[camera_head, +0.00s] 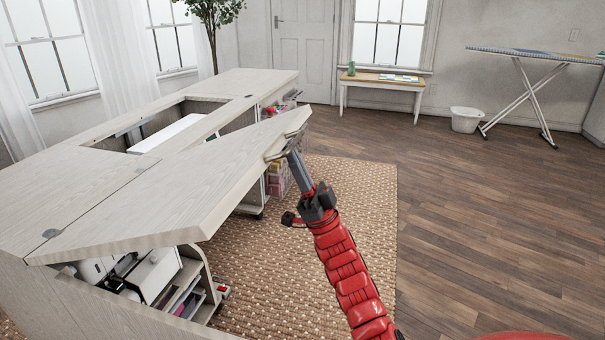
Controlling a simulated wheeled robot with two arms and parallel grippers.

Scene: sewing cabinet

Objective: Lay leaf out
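The leaf (190,190) is a pale wood-grain panel hinged along the top of the sewing cabinet (70,190). It sticks out to the right over the cabinet's open side, looking slightly tilted rather than flush with the top. A metal hinge (52,233) shows at its near left corner. My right gripper (276,152) is at the leaf's right free edge, near its far corner, and appears to touch it. The leaf's edge partly hides the fingers, so I cannot tell how far they are closed. My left gripper is not in view.
The cabinet top has an open well with a white panel (165,133). Shelves (185,290) with supplies sit below the leaf. A woven rug (345,190) and clear wood floor lie to the right. A bench (383,84), white bin (466,119) and ironing board (535,54) stand farther back.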

